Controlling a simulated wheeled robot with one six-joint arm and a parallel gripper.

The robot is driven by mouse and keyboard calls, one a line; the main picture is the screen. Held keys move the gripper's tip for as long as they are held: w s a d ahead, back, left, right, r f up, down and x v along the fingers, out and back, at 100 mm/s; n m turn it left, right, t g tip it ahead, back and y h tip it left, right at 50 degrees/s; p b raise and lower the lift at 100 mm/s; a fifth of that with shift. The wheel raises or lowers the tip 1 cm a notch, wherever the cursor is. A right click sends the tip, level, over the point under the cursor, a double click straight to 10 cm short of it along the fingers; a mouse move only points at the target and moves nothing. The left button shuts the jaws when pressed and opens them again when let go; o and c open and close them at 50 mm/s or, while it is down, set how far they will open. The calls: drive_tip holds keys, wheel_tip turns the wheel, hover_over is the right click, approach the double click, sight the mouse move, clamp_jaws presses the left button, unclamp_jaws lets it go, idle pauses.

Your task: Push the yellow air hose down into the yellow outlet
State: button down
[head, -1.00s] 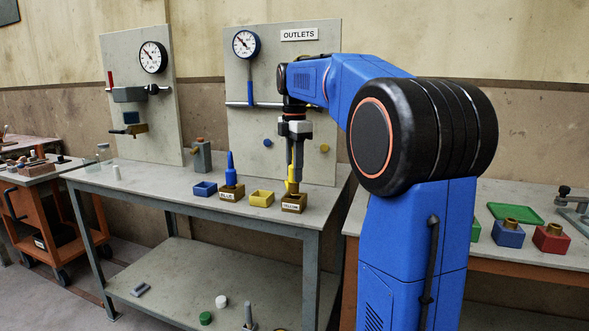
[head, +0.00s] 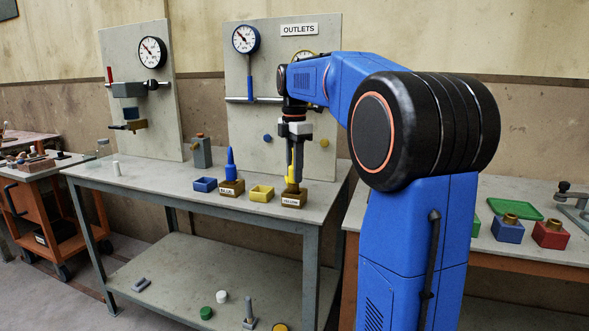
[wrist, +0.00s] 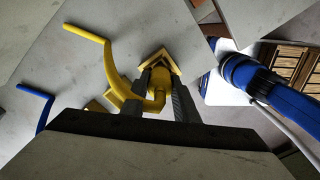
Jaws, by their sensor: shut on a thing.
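The yellow air hose (head: 291,170) stands at the yellow outlet, a brown block labelled YELLOW (head: 293,203), on the bench. My gripper (head: 293,187) points down just over this outlet and is shut on the hose. In the wrist view the hose (wrist: 118,82) bends away to the upper left, and its thick end (wrist: 160,78) lies between my two dark fingers (wrist: 160,95). The outlet's yellowish square rim (wrist: 176,66) shows just beyond the fingertips. The fingers hide the joint, so I cannot tell how deep the hose sits.
The blue hose (head: 230,163) stands in the block labelled BLUE (head: 231,190), left of my gripper. The OUTLETS panel (head: 240,130) rises behind.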

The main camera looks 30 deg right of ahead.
drive_tip(key=shift+f, duration=0.95)
drive_tip(key=c, duration=1.3)
unclamp_jaws()
drive_tip(key=shift+r, duration=0.1)
drive_tip(key=shift+r, duration=3.9)
